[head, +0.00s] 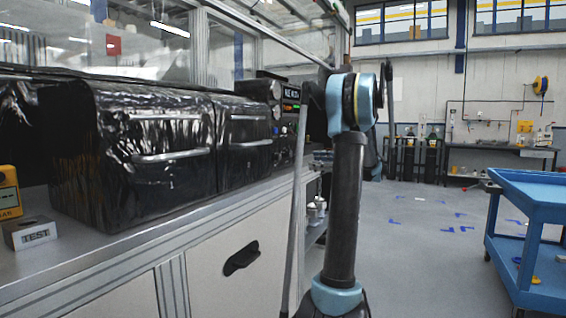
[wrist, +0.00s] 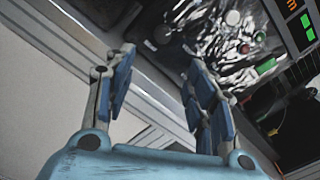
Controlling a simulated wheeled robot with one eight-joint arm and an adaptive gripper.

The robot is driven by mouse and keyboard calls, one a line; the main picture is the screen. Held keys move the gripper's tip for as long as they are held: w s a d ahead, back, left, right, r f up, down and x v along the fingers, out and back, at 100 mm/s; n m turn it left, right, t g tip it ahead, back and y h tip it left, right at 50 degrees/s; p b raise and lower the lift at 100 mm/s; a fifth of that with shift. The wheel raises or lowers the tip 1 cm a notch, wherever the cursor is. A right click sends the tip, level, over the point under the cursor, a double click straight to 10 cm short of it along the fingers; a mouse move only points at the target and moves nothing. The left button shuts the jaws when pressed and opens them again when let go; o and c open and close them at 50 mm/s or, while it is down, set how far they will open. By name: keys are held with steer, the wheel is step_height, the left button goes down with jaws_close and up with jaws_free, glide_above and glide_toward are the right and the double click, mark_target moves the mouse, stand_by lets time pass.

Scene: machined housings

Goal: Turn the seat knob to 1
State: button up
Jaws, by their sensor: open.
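My gripper (wrist: 161,62) is open and empty in the wrist view, its two blue-padded fingers pointing toward the bench edge and a dark glossy panel. Beyond the right finger, that panel carries a grey round knob (wrist: 162,35), a pale round knob (wrist: 233,17), a red button (wrist: 245,48) and a green part (wrist: 265,65). No finger visibly touches any of them. I cannot tell which one is the seat knob, and no "1" mark is legible. In the head view, my gripper is hidden behind my arm. A dark control unit (head: 290,93) with a lit display stands on the bench.
Black glossy covered housings (head: 150,150) with metal handles fill the bench (head: 130,240) left of the control unit. A small block marked TEST (head: 32,233) and a yellow device (head: 9,192) sit at left. A blue cart (head: 540,215) stands at right. The floor between is mostly clear.

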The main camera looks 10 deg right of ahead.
mark_target(280, 158)
steer(key=x, duration=1.7)
steer(key=shift+w+r, duration=0.2)
steer(key=shift+r, duration=0.05)
steer(key=c, duration=1.1)
steer(key=shift+o, duration=0.2)
steer(key=shift+d, duration=0.15)
